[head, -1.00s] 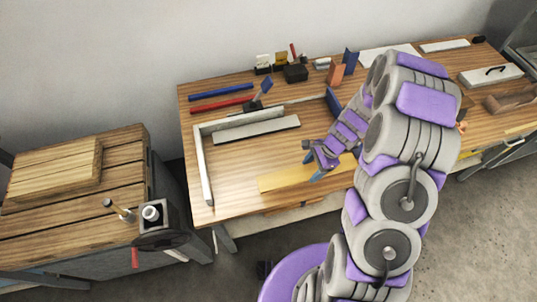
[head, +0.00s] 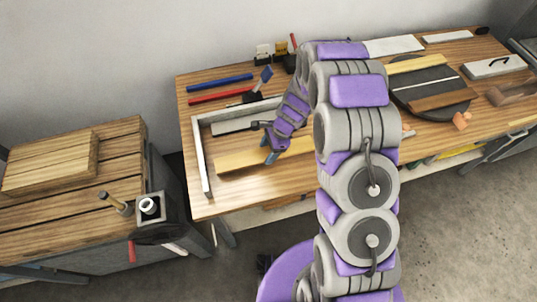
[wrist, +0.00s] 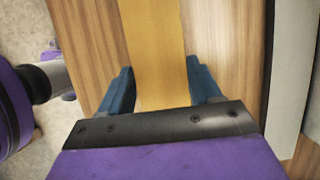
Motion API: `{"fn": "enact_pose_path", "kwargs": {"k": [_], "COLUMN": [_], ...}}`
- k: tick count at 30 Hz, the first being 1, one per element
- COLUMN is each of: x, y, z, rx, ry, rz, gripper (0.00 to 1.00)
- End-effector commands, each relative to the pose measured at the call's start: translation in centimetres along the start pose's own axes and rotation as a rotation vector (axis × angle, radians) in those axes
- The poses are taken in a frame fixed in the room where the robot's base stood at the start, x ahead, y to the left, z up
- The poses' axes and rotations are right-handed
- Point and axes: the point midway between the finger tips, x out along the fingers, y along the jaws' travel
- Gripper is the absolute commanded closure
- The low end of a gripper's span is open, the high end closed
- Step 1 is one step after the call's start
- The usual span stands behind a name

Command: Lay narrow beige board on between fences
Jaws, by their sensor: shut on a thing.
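The narrow beige board (head: 236,161) is in my gripper (head: 276,156), lengthwise across the left part of the workbench. In the wrist view the board (wrist: 155,40) runs between the two blue fingers of my gripper (wrist: 160,88), which are shut on its edges. Whether it touches the bench is unclear. A pale left fence (head: 200,155) stands just beyond its left end. A pale back fence (head: 225,113) meets that at the corner. A grey board (head: 230,125) lies along the back fence, behind the beige board and apart from it.
Blue (head: 219,83) and red (head: 219,95) bars lie behind the fences. A dark round disc (head: 408,95) at right carries a beige strip (head: 418,63) and a brown board (head: 445,97). A separate wooden cart (head: 60,205) stands left. Bench in front of the held board is clear.

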Motion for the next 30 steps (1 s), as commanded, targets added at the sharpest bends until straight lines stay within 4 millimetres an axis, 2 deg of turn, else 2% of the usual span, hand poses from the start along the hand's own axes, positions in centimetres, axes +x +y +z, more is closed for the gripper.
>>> {"fn": "enact_pose_path", "kwargs": {"k": [1,4,14,15,23,30], "x": [1.2,2.5,2.7,2.7,2.8,2.7], "y": [0.2,0.2,0.2,0.2,0.2,0.2], "z": [-0.5,-1.1,-1.2,-1.3,-1.2,-1.2], "rx": [0.004,0.004,0.004,0.004,0.003,0.003], "ry": [-0.002,-0.003,-0.003,-0.003,-0.002,-0.002], "rz": [0.004,0.005,0.003,0.004,0.004,0.003], "gripper": [0.77,0.77,0.76,0.36,0.11,0.11]}}
